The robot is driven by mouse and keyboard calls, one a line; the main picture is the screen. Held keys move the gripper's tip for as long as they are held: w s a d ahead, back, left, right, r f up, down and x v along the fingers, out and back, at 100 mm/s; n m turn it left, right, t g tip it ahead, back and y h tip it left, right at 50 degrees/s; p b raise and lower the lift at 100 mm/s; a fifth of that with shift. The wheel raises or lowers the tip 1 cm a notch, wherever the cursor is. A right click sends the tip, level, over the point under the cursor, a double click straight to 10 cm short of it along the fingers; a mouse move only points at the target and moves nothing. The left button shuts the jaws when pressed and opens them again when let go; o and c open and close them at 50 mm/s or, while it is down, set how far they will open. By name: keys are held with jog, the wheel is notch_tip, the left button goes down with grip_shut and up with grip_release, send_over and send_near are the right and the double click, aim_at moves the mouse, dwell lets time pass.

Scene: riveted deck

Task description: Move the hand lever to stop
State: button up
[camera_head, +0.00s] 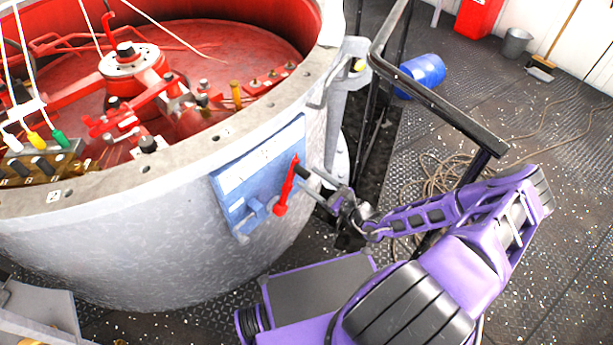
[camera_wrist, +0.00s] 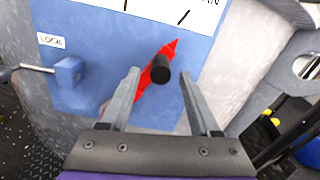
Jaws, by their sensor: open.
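The red hand lever (camera_head: 286,187) is mounted on a blue panel (camera_head: 236,189) on the side of the big grey drum. Its black knob (camera_wrist: 161,69) sticks out towards the wrist camera. The lever's pointed red tip (camera_wrist: 174,46) slants to the upper right, near a black tick on the white scale strip (camera_wrist: 187,10); the lettering there is cut off. My gripper (camera_wrist: 158,75) is open, with one finger on each side of the knob and gaps showing. In the head view, my gripper (camera_head: 318,179) is just right of the lever.
A blue block with a metal rod (camera_wrist: 68,71) sits left of the lever, below a "LOCK" label (camera_wrist: 51,41). A dark handrail (camera_head: 440,100) stands right of the drum, close to my arm. Coiled rope (camera_head: 440,178) and a blue barrel (camera_head: 424,72) lie on the deck.

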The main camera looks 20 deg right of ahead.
jog(key=shift+x, duration=1.35)
grip_shut()
dwell(0.4)
